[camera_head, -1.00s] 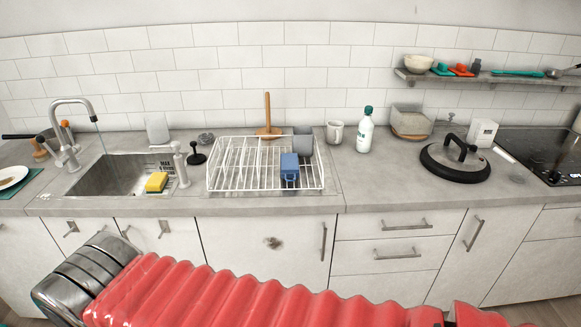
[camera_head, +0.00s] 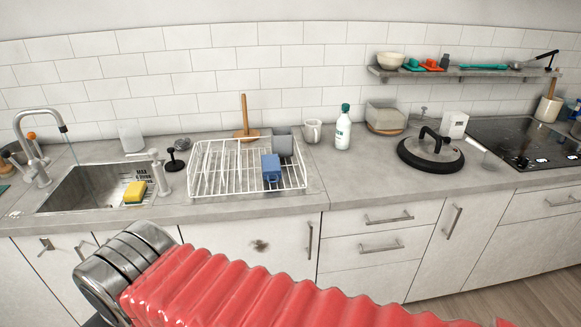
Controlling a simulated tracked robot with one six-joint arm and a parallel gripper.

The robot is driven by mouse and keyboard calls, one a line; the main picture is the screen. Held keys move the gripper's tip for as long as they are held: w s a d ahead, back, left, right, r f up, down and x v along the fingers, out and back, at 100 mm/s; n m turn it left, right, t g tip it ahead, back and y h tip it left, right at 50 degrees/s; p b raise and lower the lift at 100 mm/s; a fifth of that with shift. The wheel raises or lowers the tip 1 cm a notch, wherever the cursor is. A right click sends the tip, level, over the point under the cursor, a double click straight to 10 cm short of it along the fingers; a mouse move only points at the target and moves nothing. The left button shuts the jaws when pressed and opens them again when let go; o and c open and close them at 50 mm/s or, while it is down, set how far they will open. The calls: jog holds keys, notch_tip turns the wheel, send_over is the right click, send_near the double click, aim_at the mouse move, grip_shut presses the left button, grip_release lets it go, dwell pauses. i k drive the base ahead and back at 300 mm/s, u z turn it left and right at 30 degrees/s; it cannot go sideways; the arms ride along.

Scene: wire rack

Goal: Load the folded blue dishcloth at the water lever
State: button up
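A blue block-like thing (camera_head: 271,168) sits at the front right of the white wire rack (camera_head: 205,194). I cannot tell whether it is the folded dishcloth or a mug. A metal tap (camera_head: 38,165) with a curved spout stands at the left of the sink, with a thin bluish stream below its spout. A shorter pale fixture (camera_head: 161,178) with a lever-like top stands at the sink's right side. My arm's red ribbed sleeve and metal end cross the bottom of the view. My gripper's fingers do not show.
A yellow sponge (camera_head: 135,192) lies at the sink (camera_head: 75,200). A grey cup (camera_head: 284,144) is at the rack's back right. A white mug (camera_head: 313,131), a bottle (camera_head: 343,128) and a black-rimmed lid (camera_head: 430,153) stand farther right. The counter front between rack and lid is clear.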

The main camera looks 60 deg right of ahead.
aim_at(29, 177)
jog(key=z, duration=1.35)
jog(key=i, duration=1)
